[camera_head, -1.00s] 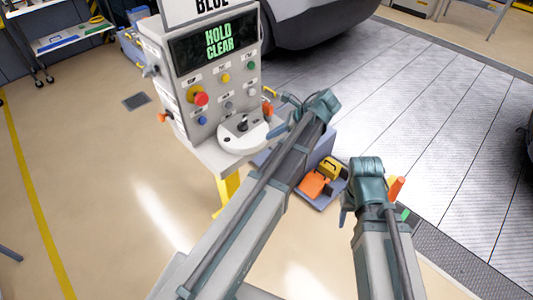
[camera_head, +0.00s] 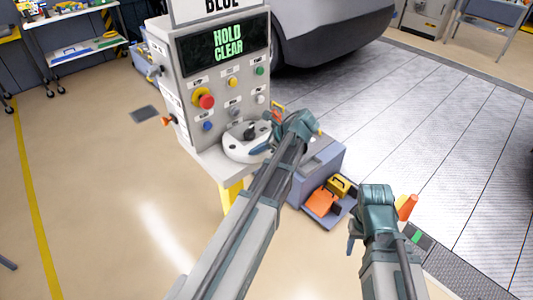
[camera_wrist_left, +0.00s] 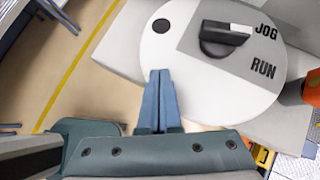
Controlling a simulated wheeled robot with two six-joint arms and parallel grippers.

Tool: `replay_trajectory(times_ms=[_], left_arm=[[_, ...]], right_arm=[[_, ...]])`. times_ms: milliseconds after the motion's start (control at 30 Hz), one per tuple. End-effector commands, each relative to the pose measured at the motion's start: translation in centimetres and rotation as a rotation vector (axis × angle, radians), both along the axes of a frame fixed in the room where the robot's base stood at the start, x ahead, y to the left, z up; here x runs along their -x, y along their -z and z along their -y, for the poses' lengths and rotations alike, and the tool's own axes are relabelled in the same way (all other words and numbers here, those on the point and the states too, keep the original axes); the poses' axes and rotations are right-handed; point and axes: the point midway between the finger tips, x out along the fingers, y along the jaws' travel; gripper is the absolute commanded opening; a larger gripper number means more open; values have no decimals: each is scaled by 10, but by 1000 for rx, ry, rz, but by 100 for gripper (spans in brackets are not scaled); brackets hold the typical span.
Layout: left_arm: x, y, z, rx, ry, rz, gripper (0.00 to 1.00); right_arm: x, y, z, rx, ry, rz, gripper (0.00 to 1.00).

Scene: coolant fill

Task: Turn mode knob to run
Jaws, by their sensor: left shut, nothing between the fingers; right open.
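The mode knob (camera_head: 250,133) is a dark knob on a round white dial at the foot of the control panel (camera_head: 216,100). In the left wrist view the knob (camera_wrist_left: 220,40) has a white pointer mark aimed at the JOG label (camera_wrist_left: 266,30). The RUN label (camera_wrist_left: 263,69) is below JOG. My left gripper (camera_head: 261,149) is shut and empty at the dial's near right edge. In the left wrist view its closed blue fingertips (camera_wrist_left: 161,73) are over the dial's lower left rim, apart from the knob. My right gripper (camera_head: 352,234) is away at the lower right, its jaws partly hidden.
The panel screen (camera_head: 224,42) reads HOLD CLEAR. A red button (camera_head: 206,102) and several small coloured buttons are above the dial. A grey-blue case (camera_head: 318,165) and a tray with orange and yellow items (camera_head: 321,201) are right of the panel. A vehicle stands behind.

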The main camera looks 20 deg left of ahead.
Motion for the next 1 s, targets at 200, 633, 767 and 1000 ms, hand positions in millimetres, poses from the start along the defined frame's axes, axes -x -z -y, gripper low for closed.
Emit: replay_trajectory(times_ms=[200, 633, 767, 1000], left_arm=[[2, -1, -17, 0, 0, 0, 0], [3, -1, -20, 0, 4, -1, 0], [8, -1, -24, 1, 54, 1, 0], [12, -1, -42, 1, 101, -1, 0]], right_arm=[[0, -1, 0, 0, 0, 0, 50], [0, -1, 0, 0, 0, 0, 50], [0, -1, 0, 0, 0, 0, 50], [0, -1, 0, 0, 0, 0, 50]])
